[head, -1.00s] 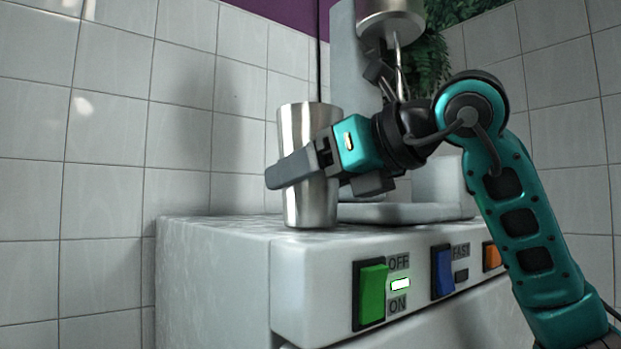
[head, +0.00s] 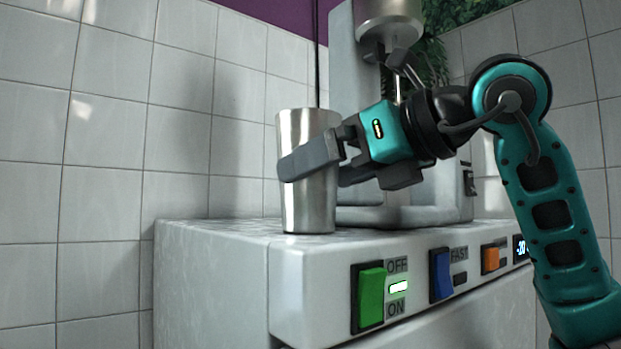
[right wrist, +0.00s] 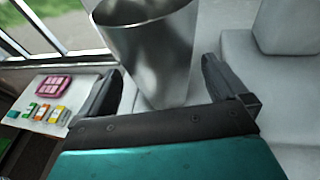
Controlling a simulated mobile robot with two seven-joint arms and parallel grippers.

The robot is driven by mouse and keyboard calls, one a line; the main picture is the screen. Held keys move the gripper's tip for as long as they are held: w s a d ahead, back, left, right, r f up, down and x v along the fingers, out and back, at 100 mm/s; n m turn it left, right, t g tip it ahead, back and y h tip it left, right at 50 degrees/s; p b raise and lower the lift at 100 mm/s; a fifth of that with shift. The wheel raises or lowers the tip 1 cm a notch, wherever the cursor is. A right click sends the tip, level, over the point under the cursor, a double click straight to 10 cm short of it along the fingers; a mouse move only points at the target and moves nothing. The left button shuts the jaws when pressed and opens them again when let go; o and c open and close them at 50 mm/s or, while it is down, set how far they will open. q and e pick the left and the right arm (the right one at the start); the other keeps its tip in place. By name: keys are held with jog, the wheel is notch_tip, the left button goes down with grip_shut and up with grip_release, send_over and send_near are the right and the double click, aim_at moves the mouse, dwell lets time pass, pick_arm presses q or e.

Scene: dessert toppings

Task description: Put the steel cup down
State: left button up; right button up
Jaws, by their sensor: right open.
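The steel cup (head: 310,207) stands upright on the white top of the machine, near its front left. My right gripper (head: 312,163) is open, with one finger in front of the cup and the other largely hidden behind it. In the right wrist view the cup (right wrist: 155,50) stands between the spread fingers of the gripper (right wrist: 162,70), with a visible gap on at least the right side. My left gripper is in neither view.
The white machine (head: 215,250) has a green switch (head: 370,297), a blue switch (head: 441,273) and an orange switch (head: 490,259) on its front. A metal mixer part (head: 388,20) hangs above, right of the cup. A small table (right wrist: 65,85) shows at left in the wrist view.

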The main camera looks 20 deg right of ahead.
jog(key=v, duration=0.8)
jog(key=shift+s+d+r, duration=0.15)
jog(key=shift+s+d, duration=0.05)
jog(key=shift+s, duration=0.1)
